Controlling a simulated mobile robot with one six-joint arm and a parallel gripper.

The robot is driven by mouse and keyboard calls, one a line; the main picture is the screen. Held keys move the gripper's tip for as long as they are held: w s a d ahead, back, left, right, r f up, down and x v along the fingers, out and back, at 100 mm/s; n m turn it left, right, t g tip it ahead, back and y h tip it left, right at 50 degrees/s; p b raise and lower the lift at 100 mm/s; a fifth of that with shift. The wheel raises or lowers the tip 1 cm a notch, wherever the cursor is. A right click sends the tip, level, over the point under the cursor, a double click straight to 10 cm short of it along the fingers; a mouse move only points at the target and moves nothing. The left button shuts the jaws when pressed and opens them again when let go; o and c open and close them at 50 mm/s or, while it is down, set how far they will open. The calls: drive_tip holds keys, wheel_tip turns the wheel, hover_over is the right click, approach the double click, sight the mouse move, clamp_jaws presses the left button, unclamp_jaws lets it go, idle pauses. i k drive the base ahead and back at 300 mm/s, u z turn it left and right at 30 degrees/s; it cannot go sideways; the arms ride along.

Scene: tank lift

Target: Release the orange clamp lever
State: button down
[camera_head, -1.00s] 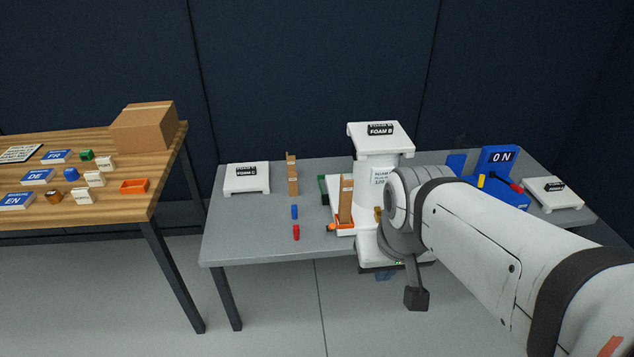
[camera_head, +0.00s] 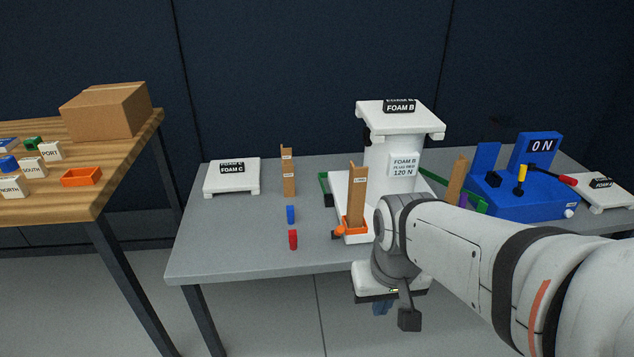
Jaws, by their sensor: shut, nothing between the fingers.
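An orange clamp part (camera_head: 353,224) sits at the foot of an upright wooden post (camera_head: 357,192), on the front of a white base plate (camera_head: 338,195). An orange lever-like end (camera_head: 339,232) sticks out to its left. A white tank stand (camera_head: 391,158) labelled FOAM B, 120 N rises behind it. My gripper (camera_head: 381,308) points down in front of the table's front edge, below and right of the clamp and apart from it. My arm hides the base plate's right front.
A red block (camera_head: 293,239) and a blue block (camera_head: 290,214) stand left of the clamp. A FOAM C platform (camera_head: 231,176) is at the back left. A blue gauge unit (camera_head: 520,195) reading 0 N is at right. The grey table's (camera_head: 215,255) front left is clear.

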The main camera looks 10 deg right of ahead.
sight(338, 231)
drive_tip(key=u, duration=0.45)
drive_tip(key=k, duration=1.35)
drive_tip(key=u, duration=0.75)
drive_tip(key=i, duration=1.65)
drive_tip(key=z, duration=0.7)
